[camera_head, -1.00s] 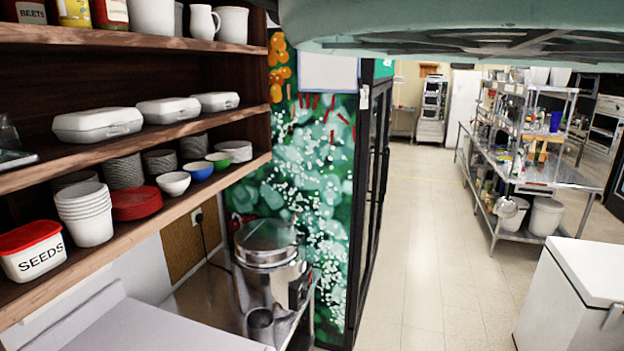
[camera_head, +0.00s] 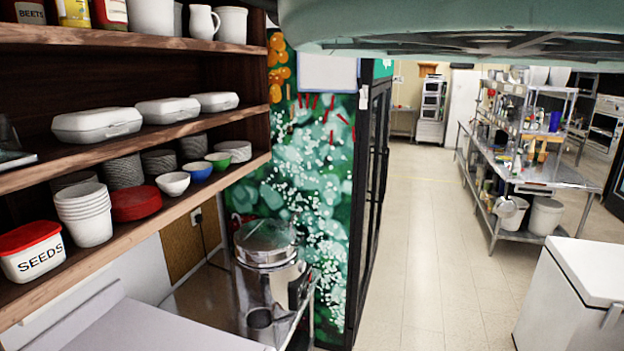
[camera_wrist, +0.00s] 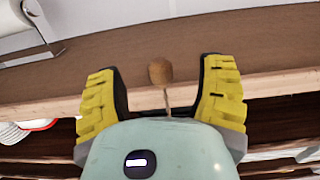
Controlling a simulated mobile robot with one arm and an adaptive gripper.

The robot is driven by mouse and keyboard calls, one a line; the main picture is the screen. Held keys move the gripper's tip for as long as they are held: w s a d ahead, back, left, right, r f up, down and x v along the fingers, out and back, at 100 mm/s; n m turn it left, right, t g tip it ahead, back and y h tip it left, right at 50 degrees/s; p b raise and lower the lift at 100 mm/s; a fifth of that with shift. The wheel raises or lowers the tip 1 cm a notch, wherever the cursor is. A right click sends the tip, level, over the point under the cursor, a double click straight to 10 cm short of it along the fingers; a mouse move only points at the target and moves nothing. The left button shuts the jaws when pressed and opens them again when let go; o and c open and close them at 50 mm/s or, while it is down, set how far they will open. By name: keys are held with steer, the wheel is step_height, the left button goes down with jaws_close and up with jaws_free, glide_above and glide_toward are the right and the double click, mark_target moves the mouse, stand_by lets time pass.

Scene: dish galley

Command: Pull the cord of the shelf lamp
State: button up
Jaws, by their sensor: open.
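In the wrist view a small brown wooden ball (camera_wrist: 160,71) hangs on a thin pale cord (camera_wrist: 167,100). The cord runs behind the teal body of my gripper. My gripper (camera_wrist: 160,78) is open, with one yellow-padded finger on each side of the ball and a gap on both sides. The ball shows in front of a brown shelf board (camera_wrist: 60,82); I cannot tell its distance from the board. I cannot make out the lamp in either view, and the head view shows neither the ball nor the cord.
Wooden shelves (camera_head: 225,178) at the left of the head view hold white boxes (camera_head: 97,125), bowls, plates and a seeds tub (camera_head: 32,250). A metal pot (camera_head: 266,265) stands below. A white chest (camera_head: 575,300) stands right. The middle floor is clear.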

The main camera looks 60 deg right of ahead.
steer(key=p+v, duration=0.1)
steer(key=v, duration=0.7)
stand_by(0.4)
